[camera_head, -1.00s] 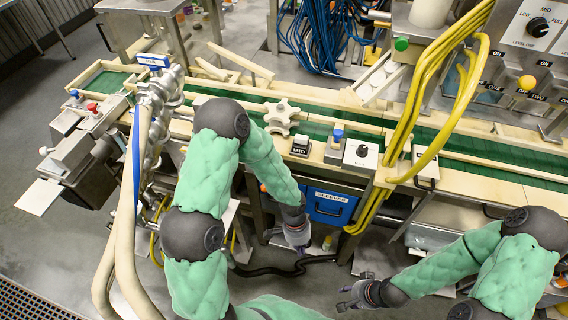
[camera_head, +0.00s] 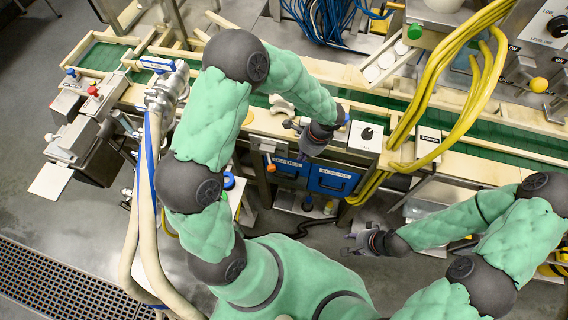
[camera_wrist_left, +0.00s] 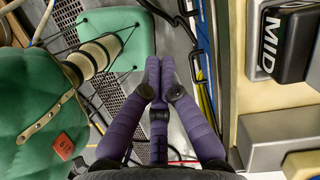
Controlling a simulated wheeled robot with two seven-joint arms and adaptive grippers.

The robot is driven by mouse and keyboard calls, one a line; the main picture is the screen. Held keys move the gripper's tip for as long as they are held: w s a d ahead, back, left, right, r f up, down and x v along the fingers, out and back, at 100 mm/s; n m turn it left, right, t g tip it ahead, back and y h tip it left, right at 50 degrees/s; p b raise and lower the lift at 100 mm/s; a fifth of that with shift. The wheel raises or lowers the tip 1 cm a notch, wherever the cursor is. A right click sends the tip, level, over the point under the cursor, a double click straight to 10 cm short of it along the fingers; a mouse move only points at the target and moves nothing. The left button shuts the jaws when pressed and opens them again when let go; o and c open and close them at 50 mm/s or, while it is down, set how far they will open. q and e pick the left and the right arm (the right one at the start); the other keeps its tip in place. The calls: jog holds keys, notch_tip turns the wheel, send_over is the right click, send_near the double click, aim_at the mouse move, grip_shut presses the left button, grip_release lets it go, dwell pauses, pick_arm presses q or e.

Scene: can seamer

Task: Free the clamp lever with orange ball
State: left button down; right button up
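A small orange ball (camera_head: 271,167) shows below the conveyor's front edge, just left of the blue bins; its lever is too small to make out clearly. My left gripper (camera_head: 290,125) is above the front rail, up and slightly right of the ball and apart from it. In the left wrist view its purple fingers (camera_wrist_left: 159,62) are drawn together at the tips with nothing between them. The orange ball cannot be made out clearly in that view. My right gripper (camera_head: 352,240) hangs with spread fingers, empty, over the floor in front of the bench.
A black MID switch (camera_wrist_left: 285,45) is right of the left fingers in the wrist view. Yellow hoses (camera_head: 440,100), a black-knob box (camera_head: 366,136) and blue bins (camera_head: 332,180) are close by. Pale hoses (camera_head: 155,220) hang left of my left arm.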

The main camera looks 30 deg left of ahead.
aim_at(270, 161)
pick_arm(q)
jog(key=s+a+f+b, duration=0.1)
jog(key=s+a+f, duration=0.1)
jog(key=a+f, duration=0.4)
notch_tip(270, 161, down, 3)
jog(key=shift+s+r, duration=0.1)
jog(key=shift+s, duration=0.25)
